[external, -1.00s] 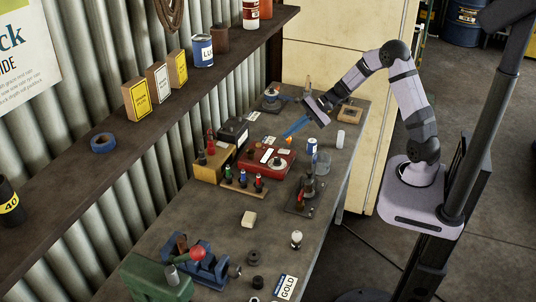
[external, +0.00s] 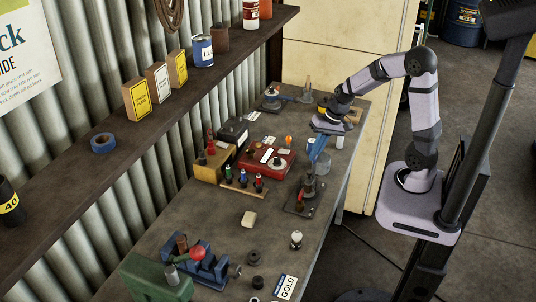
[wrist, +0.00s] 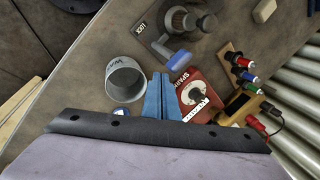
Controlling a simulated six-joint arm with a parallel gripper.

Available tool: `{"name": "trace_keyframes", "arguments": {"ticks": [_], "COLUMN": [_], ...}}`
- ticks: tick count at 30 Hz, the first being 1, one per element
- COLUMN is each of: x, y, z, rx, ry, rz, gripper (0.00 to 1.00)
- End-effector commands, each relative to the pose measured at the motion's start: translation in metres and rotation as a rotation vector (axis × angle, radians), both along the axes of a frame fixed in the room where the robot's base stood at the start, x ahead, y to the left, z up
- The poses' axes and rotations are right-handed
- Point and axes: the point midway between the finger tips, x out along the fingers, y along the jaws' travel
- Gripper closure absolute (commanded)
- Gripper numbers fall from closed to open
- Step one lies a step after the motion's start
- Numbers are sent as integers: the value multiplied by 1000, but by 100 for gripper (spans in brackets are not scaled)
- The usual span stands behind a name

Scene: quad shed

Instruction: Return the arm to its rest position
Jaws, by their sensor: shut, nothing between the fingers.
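My gripper (external: 314,160) has blue fingers and hangs over the far right part of the bench, close to the bench's right edge. In the wrist view its fingers (wrist: 159,97) lie side by side, shut, with nothing between them. The arm is bent at the elbow, with its forearm reaching left from above its base. A red box (external: 266,160) lies left of the fingers in the external view; it also shows right of them in the wrist view (wrist: 205,108).
A grey cup (wrist: 126,78) stands close beside the fingers in the wrist view. The shelf (external: 150,115) runs along the corrugated wall.

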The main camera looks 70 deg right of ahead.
Motion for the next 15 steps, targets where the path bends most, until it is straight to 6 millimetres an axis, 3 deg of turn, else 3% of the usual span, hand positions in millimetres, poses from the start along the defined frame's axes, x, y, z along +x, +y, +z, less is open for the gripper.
{"name": "trace_keyframes", "arguments": {"ticks": [5,10,15], "x": [-24,-79,-122], "y": [4,46,64], "z": [5,13,14], "rx": [-216,-280,-307], "ry": [-26,70,150], "rz": [227,578,815], "gripper": [100,100,100]}}
